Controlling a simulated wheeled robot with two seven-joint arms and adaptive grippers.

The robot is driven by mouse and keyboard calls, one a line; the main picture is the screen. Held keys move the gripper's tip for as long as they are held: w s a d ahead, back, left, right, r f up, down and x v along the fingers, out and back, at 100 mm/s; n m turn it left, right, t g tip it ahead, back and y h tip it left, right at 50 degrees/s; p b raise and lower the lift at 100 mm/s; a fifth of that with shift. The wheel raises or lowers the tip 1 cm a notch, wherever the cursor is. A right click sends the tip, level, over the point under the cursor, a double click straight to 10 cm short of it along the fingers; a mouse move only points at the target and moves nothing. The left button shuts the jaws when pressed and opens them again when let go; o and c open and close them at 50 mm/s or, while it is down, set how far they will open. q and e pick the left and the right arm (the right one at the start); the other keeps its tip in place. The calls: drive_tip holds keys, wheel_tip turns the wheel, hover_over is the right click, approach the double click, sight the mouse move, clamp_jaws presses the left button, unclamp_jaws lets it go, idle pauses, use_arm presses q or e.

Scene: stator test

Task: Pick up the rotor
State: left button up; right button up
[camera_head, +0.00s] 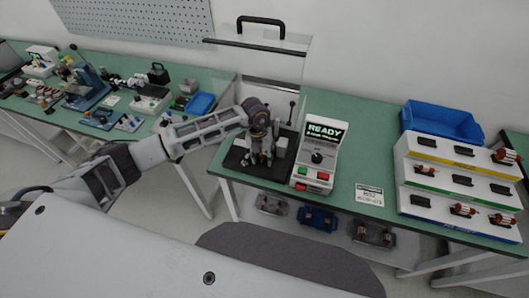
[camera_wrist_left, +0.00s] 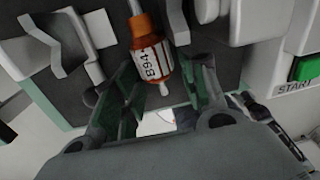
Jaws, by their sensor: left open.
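The rotor (camera_wrist_left: 152,60) shows in the left wrist view as an orange cylinder with a white label reading B94 and a pale shaft end. It lies over the dark base of the test fixture (camera_head: 237,158). My left gripper (camera_wrist_left: 160,72) is open, with one green-lined finger on each side of the rotor's near end; I cannot tell whether either finger touches it. In the head view my left gripper (camera_head: 262,156) points down over the fixture and hides the rotor. My right gripper is not in view.
A tester with a READY screen (camera_head: 324,131) stands just right of the fixture. A clear guard (camera_head: 275,65) with a black handle rises behind. A stepped rack (camera_head: 410,201) with several rotors and a blue bin (camera_head: 440,121) are at right. Green table between is mostly clear.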

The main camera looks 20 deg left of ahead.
sight(263, 156)
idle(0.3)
use_arm(q)
clamp_jaws()
drive_tip(key=shift+r, duration=0.15)
drive_tip(key=shift+r, duration=0.15)
drive_tip(key=shift+r+p, duration=0.65)
drive_tip(key=shift+r, duration=0.15)
wheel_tip(263, 156, up, 6)
drive_tip(key=p, duration=0.3)
drive_tip(key=shift+r+p, duration=0.1)
drive_tip(key=shift+p, duration=0.2)
drive_tip(key=shift+r+p, duration=0.4)
drive_tip(key=shift+r, duration=0.45)
